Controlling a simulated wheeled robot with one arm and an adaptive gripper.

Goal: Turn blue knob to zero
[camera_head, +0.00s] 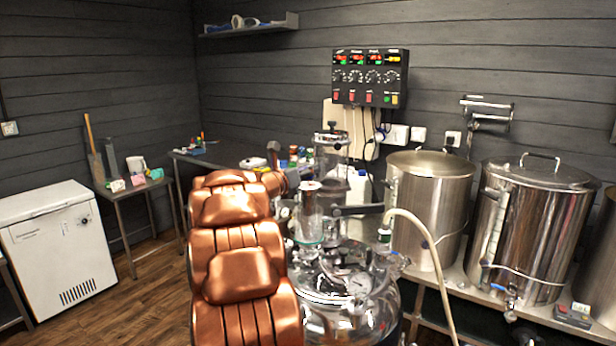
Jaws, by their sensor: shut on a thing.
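My copper-coloured arm rises from the bottom of the head view and bends right toward a shiny steel and glass vessel (345,295). The gripper at its far end cannot be made out clearly among the glass and metal parts there. What it holds is hidden or too small to tell. No blue knob shows clearly. A small blue part (497,287) is on the tap side of the right steel kettle (545,205), well away from my arm. A black control panel (370,78) with several dark knobs, lit displays and red switches is on the wall; its knobs do not look blue.
A second steel kettle (430,200) stands left of the right one on a metal bench. A pale hose (432,250) hangs in front. A white chest freezer (55,250) and a small table (140,188) stand left. Wooden floor (150,300) is clear between them and my arm.

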